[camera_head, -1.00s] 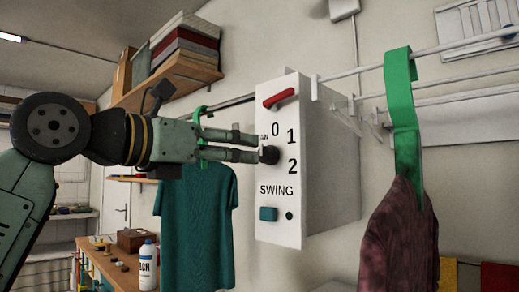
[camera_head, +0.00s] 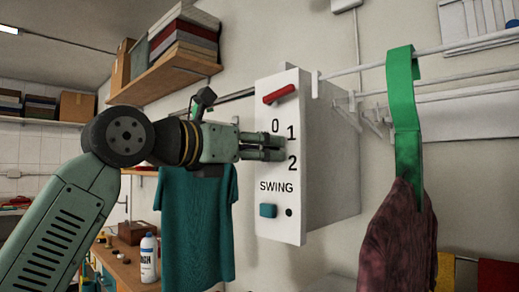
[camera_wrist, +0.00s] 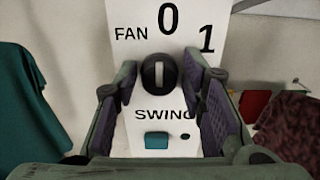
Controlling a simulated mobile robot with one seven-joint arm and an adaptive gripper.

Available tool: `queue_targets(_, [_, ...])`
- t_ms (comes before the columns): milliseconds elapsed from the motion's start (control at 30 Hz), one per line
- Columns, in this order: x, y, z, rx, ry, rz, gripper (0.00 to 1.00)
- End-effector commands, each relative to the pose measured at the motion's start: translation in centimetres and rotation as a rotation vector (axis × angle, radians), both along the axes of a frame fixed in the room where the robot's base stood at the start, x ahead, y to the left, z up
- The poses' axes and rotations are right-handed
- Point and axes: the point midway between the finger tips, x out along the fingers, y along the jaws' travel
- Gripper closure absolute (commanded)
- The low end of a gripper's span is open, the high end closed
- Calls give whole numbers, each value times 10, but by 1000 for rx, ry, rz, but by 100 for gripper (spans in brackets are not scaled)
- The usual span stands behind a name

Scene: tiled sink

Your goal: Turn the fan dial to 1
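The white control box (camera_head: 270,220) hangs on the wall with the numbers 0, 1 and 2, a red bar on top and a teal SWING button (camera_head: 268,211). The black fan dial (camera_wrist: 159,85) shows in the wrist view, below the 0, with its pale mark upright. My gripper (camera_head: 280,148) is at the box front, and its fingers hide the dial in the head view. In the wrist view my gripper (camera_wrist: 160,80) is open, with one finger on each side of the dial. A small gap shows on both sides of it.
A teal shirt (camera_head: 195,225) hangs left of the box, below my gripper. A wall shelf (camera_head: 165,78) with boxes is at the upper left.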

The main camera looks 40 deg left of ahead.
Motion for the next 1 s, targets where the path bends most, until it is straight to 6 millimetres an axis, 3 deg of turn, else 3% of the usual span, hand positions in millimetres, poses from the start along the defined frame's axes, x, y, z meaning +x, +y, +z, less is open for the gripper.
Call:
queue_targets(467, [0, 0, 0, 0, 0, -1, 97])
queue_targets(767, [0, 0, 0, 32, -2, -1, 98])
queue_targets(1000, [0, 0, 0, 160, -11, -1, 98])
